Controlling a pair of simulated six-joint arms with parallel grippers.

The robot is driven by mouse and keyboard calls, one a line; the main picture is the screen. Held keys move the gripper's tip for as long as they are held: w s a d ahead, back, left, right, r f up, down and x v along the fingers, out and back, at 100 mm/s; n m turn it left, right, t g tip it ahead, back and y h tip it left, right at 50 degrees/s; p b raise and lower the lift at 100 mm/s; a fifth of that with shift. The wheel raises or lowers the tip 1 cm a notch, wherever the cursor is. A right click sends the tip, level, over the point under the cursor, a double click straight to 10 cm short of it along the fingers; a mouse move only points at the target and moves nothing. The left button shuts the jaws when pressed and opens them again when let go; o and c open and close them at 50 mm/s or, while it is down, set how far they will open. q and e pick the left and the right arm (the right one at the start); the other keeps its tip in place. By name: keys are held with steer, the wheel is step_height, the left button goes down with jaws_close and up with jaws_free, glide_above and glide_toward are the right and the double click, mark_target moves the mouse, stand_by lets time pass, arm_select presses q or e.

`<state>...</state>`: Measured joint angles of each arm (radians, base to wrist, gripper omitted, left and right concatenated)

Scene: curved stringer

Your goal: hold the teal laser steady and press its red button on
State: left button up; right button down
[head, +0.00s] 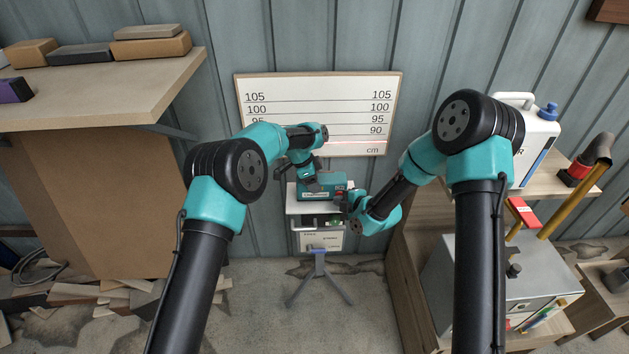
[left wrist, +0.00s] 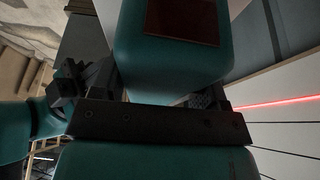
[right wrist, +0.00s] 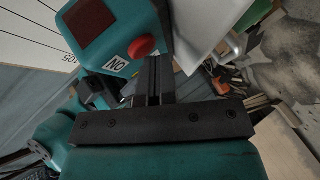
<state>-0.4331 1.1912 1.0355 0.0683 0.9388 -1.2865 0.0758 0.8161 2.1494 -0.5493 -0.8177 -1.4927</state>
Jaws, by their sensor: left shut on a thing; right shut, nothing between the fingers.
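The teal laser (head: 325,186) sits on a small white platform on a tripod. My left gripper (head: 312,181) is shut on the laser; in the left wrist view the laser body (left wrist: 165,72) lies between its fingers. In the right wrist view the laser (right wrist: 118,52) shows a dark red panel, a round red button (right wrist: 142,47) and an ON label. My right gripper (right wrist: 154,68) is shut and empty, its fingertips right beside the button. I cannot tell whether they touch it. In the head view my right gripper (head: 347,201) is at the laser's right end.
A white board (head: 320,90) with numbered lines hangs on the wall behind; a red laser line (left wrist: 275,103) shows on it. The tripod (head: 319,268) stands on the floor. A wooden bench (head: 100,90) is at left; a cabinet and a grey metal box (head: 495,275) are at right.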

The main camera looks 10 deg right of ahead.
steer(key=shift+s, duration=0.45)
stand_by(0.4)
steer(key=s, duration=0.6)
steer(key=shift+a, duration=0.35)
arm_select(q)
steer(key=o, duration=1.5)
steer(key=shift+r, duration=0.1)
